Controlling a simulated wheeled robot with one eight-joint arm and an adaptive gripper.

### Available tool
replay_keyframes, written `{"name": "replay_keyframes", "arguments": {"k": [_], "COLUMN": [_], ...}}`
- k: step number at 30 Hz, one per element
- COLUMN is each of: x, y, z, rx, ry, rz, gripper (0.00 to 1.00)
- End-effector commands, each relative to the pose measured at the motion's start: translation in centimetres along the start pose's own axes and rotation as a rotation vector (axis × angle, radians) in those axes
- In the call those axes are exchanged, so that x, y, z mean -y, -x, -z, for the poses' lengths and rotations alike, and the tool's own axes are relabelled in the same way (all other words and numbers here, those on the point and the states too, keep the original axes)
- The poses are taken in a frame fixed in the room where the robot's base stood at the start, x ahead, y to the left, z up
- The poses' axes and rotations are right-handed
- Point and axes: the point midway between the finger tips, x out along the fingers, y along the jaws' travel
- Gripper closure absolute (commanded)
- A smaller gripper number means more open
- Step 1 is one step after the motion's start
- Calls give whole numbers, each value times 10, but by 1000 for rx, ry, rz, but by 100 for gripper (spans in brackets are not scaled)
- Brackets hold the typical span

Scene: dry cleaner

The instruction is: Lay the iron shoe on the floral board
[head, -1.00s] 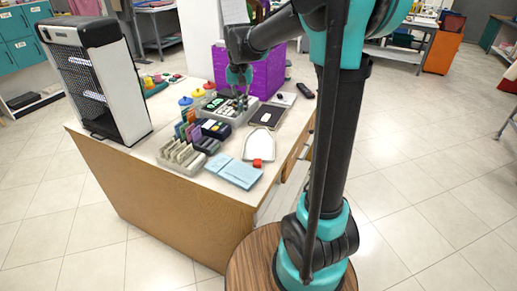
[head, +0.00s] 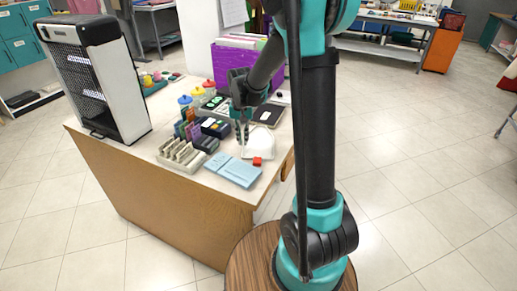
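A white, iron-shaped flat piece with a rounded far end (head: 264,146) lies on the counter; it looks like the iron shoe, though I cannot be sure. My gripper (head: 243,138) points down at its left edge and hides part of it. Whether the fingers touch it or are open is too small to tell. I cannot make out a floral pattern anywhere, so the floral board is not certain. A light blue flat board (head: 233,169) lies in front of the gripper. A dark board with a pale patch (head: 268,116) lies behind the white piece.
A small red block (head: 257,161) sits at the white piece's near edge. A beige slotted rack (head: 181,156) and dark blocks (head: 207,143) stand to the left. A purple file box (head: 241,69) stands behind, and a tall black-and-white heater-like unit (head: 95,78) at the far left.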

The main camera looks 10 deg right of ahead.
Motion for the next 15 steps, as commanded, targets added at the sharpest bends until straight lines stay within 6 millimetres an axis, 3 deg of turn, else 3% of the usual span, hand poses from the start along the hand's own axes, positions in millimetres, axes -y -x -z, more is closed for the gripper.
{"name": "replay_keyframes", "arguments": {"k": [6, 15], "x": [0, 0], "y": [-26, -29], "z": [0, -1], "rx": [0, 0], "ry": [0, 0], "rz": [0, 0], "gripper": [91, 94]}}
